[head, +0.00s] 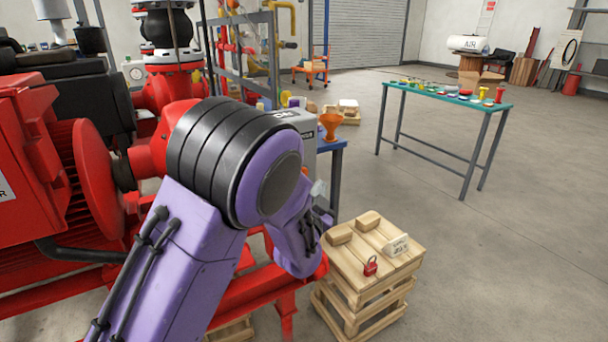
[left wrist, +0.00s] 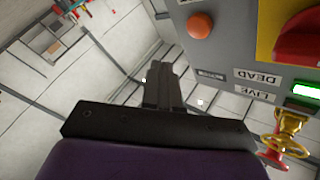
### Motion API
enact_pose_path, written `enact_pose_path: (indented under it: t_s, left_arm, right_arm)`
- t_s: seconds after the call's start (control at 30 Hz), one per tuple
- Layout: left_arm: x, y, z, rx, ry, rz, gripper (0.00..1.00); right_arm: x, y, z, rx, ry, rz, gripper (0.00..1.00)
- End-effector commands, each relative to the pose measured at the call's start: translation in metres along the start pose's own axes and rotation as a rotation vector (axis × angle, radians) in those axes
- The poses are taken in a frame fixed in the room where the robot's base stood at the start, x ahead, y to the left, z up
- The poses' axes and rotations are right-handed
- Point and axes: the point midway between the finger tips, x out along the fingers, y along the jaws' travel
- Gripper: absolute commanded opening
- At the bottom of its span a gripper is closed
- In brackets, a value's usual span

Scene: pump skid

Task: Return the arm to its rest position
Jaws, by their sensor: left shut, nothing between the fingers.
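My left arm, purple with a black ringed elbow, comes in from the left in the head view and crosses in front of the red pump. My left gripper (head: 322,217) is at its far end, partly hidden by the purple wrist, near the grey box and above the wooden crate. In the left wrist view its black fingers (left wrist: 164,84) are together with nothing between them. They are apart from the grey control panel (left wrist: 215,55) on the right. My right gripper is in neither view.
The red pump (head: 95,180) is close at left. A crate (head: 360,285) bears a red padlock (head: 370,266) and wooden blocks. An orange funnel (head: 330,125) stands by the grey box. A brass valve (left wrist: 285,130) is below the panel. Floor is clear right of the crate.

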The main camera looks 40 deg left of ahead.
Motion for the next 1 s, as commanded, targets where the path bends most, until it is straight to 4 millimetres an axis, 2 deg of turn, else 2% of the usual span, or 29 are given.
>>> enact_pose_path:
  t_s: [0.33,0.4,0.47,0.5,0.57,0.6,0.67,0.73,0.77,0.8,0.87,0.9,1.0]
  left_arm:
    - [0.0,0.0,0.0,-0.018,0.0,0.0,0.0]
    - [0.0,0.002,0.002,-0.099,-0.009,0.009,0.0]
    - [-0.007,0.009,0.012,-0.232,-0.05,0.036,0.0]
    - [-0.02,0.021,0.029,-0.353,-0.117,0.068,0.0]
    - [-0.049,0.049,0.07,-0.489,-0.263,0.12,0.0]
    - [-0.07,0.065,0.096,-0.553,-0.359,0.144,0.0]
    - [-0.106,0.086,0.133,-0.627,-0.502,0.165,0.0]
    - [-0.153,0.105,0.173,-0.685,-0.669,0.178,0.0]
    - [-0.176,0.111,0.189,-0.701,-0.742,0.18,0.0]
    - [-0.206,0.118,0.208,-0.717,-0.836,0.179,0.0]
    - [-0.254,0.123,0.233,-0.719,-0.974,0.176,0.0]
    - [-0.284,0.125,0.247,-0.709,-1.057,0.175,0.0]
    - [-0.351,0.122,0.272,-0.652,-1.221,0.183,0.0]
  right_arm:
    - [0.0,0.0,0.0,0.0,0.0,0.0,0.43]
    - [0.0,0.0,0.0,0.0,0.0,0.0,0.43]
    - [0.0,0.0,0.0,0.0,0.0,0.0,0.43]
    - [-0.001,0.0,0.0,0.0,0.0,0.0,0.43]
    - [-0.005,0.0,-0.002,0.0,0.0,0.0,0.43]
    - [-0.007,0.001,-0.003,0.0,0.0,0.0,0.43]
    - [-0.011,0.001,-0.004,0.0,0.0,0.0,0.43]
    - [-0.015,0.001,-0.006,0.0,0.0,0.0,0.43]
    - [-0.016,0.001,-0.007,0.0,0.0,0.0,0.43]
    - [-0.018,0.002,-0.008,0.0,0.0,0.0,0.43]
    - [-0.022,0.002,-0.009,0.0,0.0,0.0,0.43]
    - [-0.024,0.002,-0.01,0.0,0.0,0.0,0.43]
    - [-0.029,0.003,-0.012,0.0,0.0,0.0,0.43]
